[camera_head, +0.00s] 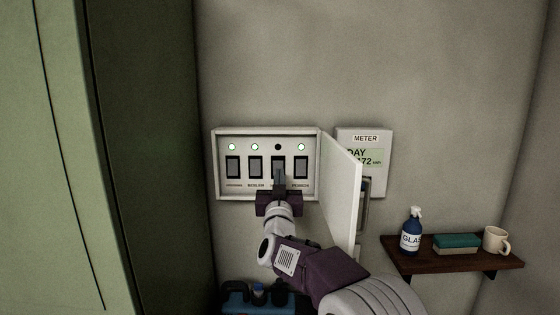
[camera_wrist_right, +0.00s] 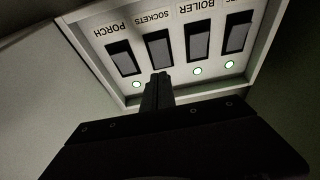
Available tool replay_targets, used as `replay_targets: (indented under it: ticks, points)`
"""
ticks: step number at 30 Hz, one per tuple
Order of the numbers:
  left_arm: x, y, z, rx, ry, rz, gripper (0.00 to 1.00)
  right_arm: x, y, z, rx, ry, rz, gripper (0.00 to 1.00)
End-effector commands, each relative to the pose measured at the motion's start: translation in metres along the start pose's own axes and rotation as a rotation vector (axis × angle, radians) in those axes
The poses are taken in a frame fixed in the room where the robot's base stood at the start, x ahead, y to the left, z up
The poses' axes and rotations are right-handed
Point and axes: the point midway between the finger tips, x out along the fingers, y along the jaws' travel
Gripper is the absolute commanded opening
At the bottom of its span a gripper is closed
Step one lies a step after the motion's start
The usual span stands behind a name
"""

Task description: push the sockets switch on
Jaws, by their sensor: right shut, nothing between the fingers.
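The switch panel (camera_head: 222,191) is a white wall box with several dark rocker switches in a row. The sockets switch (camera_head: 278,161) is third from the left in the head view, and the lamp above it is dark. Its label is hidden there but reads SOCKETS, upside down, in the wrist view, above the switch (camera_wrist_right: 158,48). My right gripper (camera_head: 280,174) is shut and empty, its fingertips in front of that switch. In the wrist view the tips (camera_wrist_right: 160,76) overlap the switch's lamp end; I cannot tell whether they touch. My left gripper is not in view.
The boiler switch (camera_head: 256,167) and porch switch (camera_head: 301,167) flank it, with green lamps lit. The panel's open door (camera_head: 343,190) stands out at the right, close to my arm. A meter (camera_head: 377,140), a shelf (camera_head: 455,262) and a green cabinet (camera_head: 60,160) are nearby.

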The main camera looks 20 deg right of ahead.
Motion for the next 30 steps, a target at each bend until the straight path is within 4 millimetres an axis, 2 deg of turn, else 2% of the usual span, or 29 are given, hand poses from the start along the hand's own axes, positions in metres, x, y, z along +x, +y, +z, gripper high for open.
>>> replay_targets:
  ticks: [3, 9, 21, 23, 26, 28, 30]
  points:
    - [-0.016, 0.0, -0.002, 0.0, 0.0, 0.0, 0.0, 0.024, 0.0, -0.004, 0.0, -0.001, 0.001, 0.0]
    - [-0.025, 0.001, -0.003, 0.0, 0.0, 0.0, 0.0, 0.044, 0.0, -0.001, 0.0, -0.001, 0.001, 0.0]
    - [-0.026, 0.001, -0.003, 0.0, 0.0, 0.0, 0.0, 0.047, 0.0, 0.0, 0.0, -0.002, 0.0, 0.0]
    - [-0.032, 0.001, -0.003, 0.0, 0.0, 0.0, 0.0, 0.049, 0.0, -0.004, 0.001, -0.012, 0.0, 0.0]
    - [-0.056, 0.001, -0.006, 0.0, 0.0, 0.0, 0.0, 0.056, 0.0, -0.012, -0.001, -0.054, 0.0, 0.0]
    - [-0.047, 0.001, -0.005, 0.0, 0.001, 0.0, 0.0, 0.052, 0.0, 0.0, -0.001, -0.062, 0.0, 0.0]
    - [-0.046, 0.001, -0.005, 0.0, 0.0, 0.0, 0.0, 0.052, 0.0, 0.0, -0.001, -0.061, 0.0, 0.0]
